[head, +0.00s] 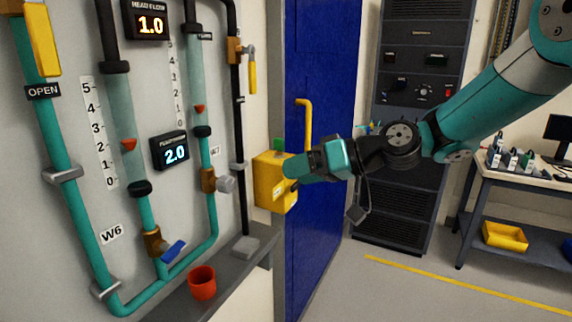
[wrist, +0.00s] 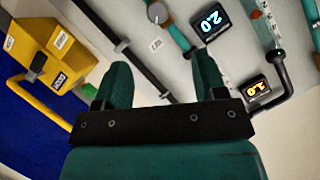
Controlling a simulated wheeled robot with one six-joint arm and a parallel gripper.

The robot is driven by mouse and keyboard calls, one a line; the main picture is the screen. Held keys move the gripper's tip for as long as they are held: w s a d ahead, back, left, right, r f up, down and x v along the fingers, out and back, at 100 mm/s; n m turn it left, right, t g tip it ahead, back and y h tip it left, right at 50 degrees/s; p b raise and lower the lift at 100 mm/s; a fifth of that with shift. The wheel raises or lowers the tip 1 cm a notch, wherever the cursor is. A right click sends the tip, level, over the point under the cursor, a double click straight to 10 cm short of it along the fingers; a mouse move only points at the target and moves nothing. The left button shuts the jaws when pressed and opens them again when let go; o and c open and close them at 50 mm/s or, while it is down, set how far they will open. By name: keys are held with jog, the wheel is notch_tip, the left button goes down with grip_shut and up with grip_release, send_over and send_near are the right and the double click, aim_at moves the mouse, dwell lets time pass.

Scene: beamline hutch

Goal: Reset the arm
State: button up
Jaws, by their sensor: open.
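My arm (head: 505,88) reaches in from the upper right of the head view, its teal and grey links extended towards the wall panel. My gripper (head: 300,166) is at its end, in front of the yellow box on the blue door's edge. Whether it touches the box cannot be told in the head view. In the wrist view my gripper (wrist: 163,78) shows two teal fingers spread apart with nothing between them. The panel lies beyond the fingers.
The yellow box (head: 268,190) and its bent yellow handle (head: 307,122) are close by. Teal pipes (head: 78,205), valves and lit displays cover the panel. A red cup (head: 202,283) stands on the grey ledge. A rack (head: 425,60) and bench (head: 535,180) stand beyond; floor is open between.

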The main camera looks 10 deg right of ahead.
jog(key=s+a+n+g+h, duration=0.1)
jog(key=s+a+g+h, duration=0.25)
jog(key=s, duration=1.05)
jog(key=s+d+f+g+h, duration=0.1)
jog(key=s+d+f+h, duration=0.1)
jog(key=s, duration=0.5)
jog(key=s+d+f+g+h, duration=0.1)
jog(key=s+d+f+h, duration=0.1)
jog(key=s, duration=0.4)
jog(key=shift+s+d+h, duration=0.4)
jog(key=shift+d+h, duration=0.05)
jog(key=shift+d, duration=0.5)
